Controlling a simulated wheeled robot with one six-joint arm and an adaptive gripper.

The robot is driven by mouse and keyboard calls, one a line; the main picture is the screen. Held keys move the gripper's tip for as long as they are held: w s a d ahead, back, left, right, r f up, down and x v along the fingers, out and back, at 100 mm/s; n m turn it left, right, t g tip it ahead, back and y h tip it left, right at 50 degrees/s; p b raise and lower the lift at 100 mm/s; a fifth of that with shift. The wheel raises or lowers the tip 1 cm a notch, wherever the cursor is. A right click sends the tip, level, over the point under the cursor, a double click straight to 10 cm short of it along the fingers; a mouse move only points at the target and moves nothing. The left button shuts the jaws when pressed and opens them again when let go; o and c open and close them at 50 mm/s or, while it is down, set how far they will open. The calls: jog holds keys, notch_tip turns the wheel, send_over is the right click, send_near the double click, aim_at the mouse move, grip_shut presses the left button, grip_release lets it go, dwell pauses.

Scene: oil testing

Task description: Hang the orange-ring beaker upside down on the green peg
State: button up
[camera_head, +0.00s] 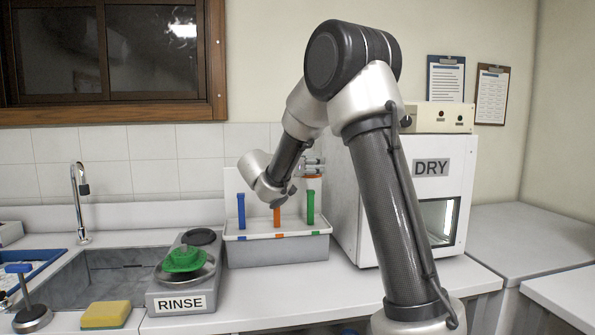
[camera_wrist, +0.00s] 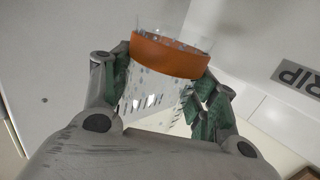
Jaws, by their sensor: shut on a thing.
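My gripper (camera_head: 313,166) is shut on the orange-ring beaker (camera_wrist: 165,90), a clear glass with drops on it and a wide orange band (camera_wrist: 168,54). In the wrist view the fingers sit on both sides of the glass, below the band in the picture. In the head view the orange band (camera_head: 314,177) shows at the top of the green peg (camera_head: 311,208). The glass is too small and faint there to tell how far the peg is inside it. The green peg stands upright at the right of the white rack (camera_head: 255,252).
A blue peg (camera_head: 241,211) and an orange peg (camera_head: 277,217) stand bare to the left. The white DRY cabinet (camera_head: 345,215) is close on the right. The RINSE unit (camera_head: 180,300) with a green piece (camera_head: 183,259), a yellow sponge (camera_head: 106,315) and the sink are at the left.

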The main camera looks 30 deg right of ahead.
aim_at(308, 202)
jog(key=shift+w+d+f, duration=0.25)
jog(key=shift+w+d, duration=0.05)
jog(key=shift+w, duration=0.1)
jog(key=shift+w+f+t, duration=0.1)
jog(key=shift+f+t, duration=0.15)
jog(key=shift+t, duration=0.05)
notch_tip(308, 202, down, 11)
jog(key=shift+f, duration=0.1)
jog(key=shift+f, duration=0.35)
dwell(0.8)
jog(key=o, duration=1.1)
jog(key=shift+r, duration=0.1)
